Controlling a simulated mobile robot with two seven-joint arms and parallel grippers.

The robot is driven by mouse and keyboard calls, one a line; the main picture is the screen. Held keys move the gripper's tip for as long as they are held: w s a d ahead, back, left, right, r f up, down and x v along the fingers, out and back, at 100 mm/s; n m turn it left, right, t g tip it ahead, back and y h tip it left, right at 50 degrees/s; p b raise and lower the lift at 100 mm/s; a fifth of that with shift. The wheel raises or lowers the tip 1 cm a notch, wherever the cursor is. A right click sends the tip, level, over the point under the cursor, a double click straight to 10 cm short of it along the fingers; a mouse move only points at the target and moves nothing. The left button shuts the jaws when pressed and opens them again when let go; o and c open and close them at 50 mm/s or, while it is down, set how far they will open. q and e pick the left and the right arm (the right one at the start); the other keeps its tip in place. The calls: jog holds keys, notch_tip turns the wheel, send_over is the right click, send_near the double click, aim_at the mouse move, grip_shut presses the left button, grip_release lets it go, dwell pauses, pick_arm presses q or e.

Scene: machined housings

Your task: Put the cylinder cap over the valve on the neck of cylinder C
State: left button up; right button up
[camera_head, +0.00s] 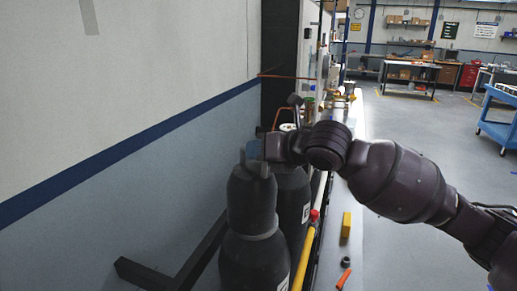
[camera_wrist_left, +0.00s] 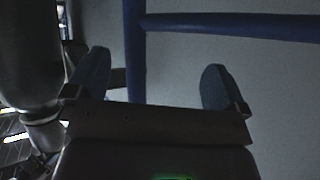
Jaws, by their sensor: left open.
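The dark grey cylinder cap (camera_head: 252,200) stands upright at the top of the front cylinder (camera_head: 254,264) in the head view. Its lower rim meets the cylinder's shoulder, and no valve shows there. My right gripper (camera_head: 256,160) comes in from the right, with its fingers at the top of the cap. Whether they grip it is not clear. The front cylinder's letter cannot be read. My left gripper (camera_wrist_left: 155,85) is open and empty in the left wrist view, and is not seen in the head view.
Another dark cylinder (camera_head: 293,205) stands close behind the front one. A yellow bar (camera_head: 304,258) runs beside them. A yellow block (camera_head: 346,225) and an orange item (camera_head: 343,278) lie to the right. The wall (camera_head: 120,190) is on the left. A blue cart (camera_head: 497,128) stands far right.

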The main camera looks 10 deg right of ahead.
jog(key=o, duration=0.5)
jog(key=shift+r, duration=0.1)
jog(key=shift+c, duration=0.2)
jog(key=shift+o, duration=0.2)
jog(key=v, duration=1)
jog(key=shift+s+d, duration=0.2)
jog(key=shift+s, duration=0.15)
jog(key=shift+r, duration=0.1)
